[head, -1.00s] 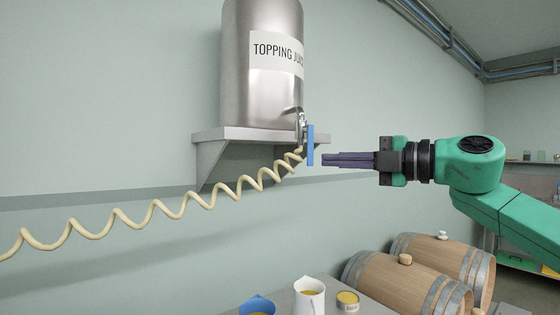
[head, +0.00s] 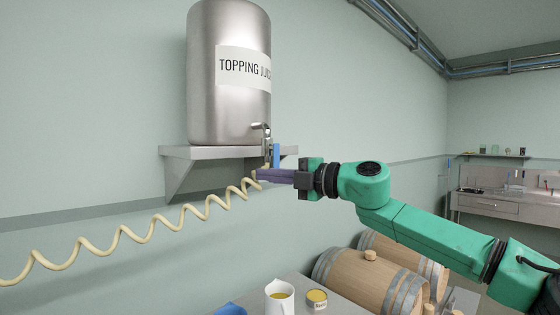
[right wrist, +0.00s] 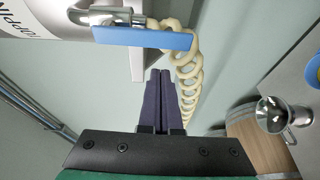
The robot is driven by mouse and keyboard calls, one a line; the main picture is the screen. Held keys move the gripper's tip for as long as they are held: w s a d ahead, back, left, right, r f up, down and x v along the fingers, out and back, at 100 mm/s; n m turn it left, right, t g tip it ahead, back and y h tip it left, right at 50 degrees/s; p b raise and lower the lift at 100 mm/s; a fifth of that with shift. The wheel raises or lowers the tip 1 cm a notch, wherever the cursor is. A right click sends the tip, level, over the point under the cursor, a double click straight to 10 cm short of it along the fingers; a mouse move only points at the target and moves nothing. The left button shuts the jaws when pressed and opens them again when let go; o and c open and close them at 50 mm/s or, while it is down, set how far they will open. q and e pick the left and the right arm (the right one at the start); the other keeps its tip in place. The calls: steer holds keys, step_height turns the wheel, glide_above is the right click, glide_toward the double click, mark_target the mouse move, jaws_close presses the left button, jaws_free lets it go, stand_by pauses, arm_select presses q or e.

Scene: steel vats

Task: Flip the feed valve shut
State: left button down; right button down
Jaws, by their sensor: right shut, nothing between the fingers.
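The feed valve has a blue lever (head: 277,155) and a metal body at the foot of the steel vat (head: 229,90) labelled "TOPPING JUI…". In the head view the lever hangs straight down. In the right wrist view the blue lever (right wrist: 143,37) lies across the top, beyond the fingertips. My right gripper (head: 260,175) is shut and empty. Its tips are at the lever's lower end in the head view; I cannot tell whether they touch. The shut purple fingers (right wrist: 161,75) also show in the right wrist view, apart from the lever there. My left gripper is not in view.
The vat stands on a wall shelf (head: 230,151). A coiled cream hose (head: 151,229) runs from the valve to the lower left. Below are a white jug (head: 279,297), a small tin (head: 317,298) and wooden barrels (head: 358,279).

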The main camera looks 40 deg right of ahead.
steer(key=d, duration=0.2)
steer(key=shift+s+d+f, duration=0.1)
steer(key=shift+s+d, duration=0.1)
steer(key=shift+d, duration=0.15)
steer(key=shift+a, duration=0.1)
steer(key=shift+w, duration=0.1)
steer(key=shift+d+n+p, duration=0.3)
